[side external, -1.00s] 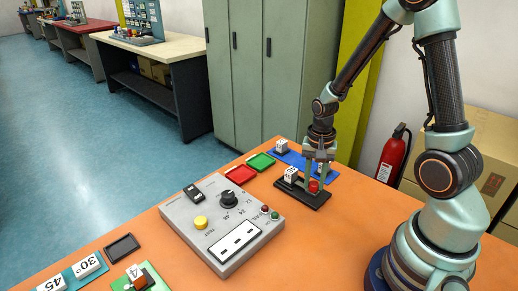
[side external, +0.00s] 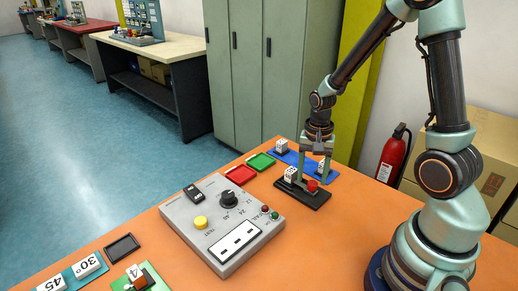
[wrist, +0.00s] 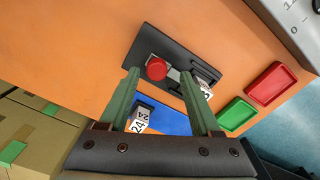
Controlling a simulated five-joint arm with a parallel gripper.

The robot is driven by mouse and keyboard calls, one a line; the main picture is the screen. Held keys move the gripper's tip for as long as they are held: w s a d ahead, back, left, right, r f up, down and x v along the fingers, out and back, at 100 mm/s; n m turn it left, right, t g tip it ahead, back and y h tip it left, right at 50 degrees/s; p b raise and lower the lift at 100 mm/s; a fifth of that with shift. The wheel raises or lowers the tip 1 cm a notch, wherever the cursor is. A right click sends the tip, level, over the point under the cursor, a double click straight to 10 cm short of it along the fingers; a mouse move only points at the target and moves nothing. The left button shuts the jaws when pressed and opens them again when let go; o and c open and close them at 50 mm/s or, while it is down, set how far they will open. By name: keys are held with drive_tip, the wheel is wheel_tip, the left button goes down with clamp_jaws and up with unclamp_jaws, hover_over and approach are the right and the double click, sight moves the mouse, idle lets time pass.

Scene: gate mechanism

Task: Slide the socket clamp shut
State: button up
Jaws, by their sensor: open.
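The socket clamp has a dark base (side external: 306,198) with a red knob (side external: 312,186) on its right part. A white block (side external: 290,174) stands at its left end. In the wrist view the red knob (wrist: 156,68) shows between my fingertips, and the dark base (wrist: 165,42) lies beyond them. The white block (wrist: 206,91) is partly hidden by my right finger there. My gripper (side external: 313,178) is open and empty above the clamp, its fingers pointing down. It also shows at the bottom of the wrist view (wrist: 160,74). I cannot tell whether the fingers touch the knob.
A blue mat (side external: 289,158) with white number blocks lies behind the clamp. Red (side external: 240,174) and green (side external: 261,162) trays are to its left. A grey control box (side external: 222,222) stands in front. Orange table is bare to the clamp's right.

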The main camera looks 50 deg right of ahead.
sight(310, 183)
wheel_tip(310, 183, up, 11)
drive_tip(key=shift+f, duration=0.15)
idle(0.4)
drive_tip(key=s+a+r+n+t, duration=0.3)
drive_tip(key=a+r+n+t, duration=0.2)
drive_tip(key=a+r+n, duration=0.4)
drive_tip(key=a+n, duration=0.1)
drive_tip(key=n, duration=0.2)
drive_tip(key=shift+r+n+t, duration=0.2)
drive_tip(key=shift+n+t, duration=0.1)
drive_tip(key=shift+s, duration=0.1)
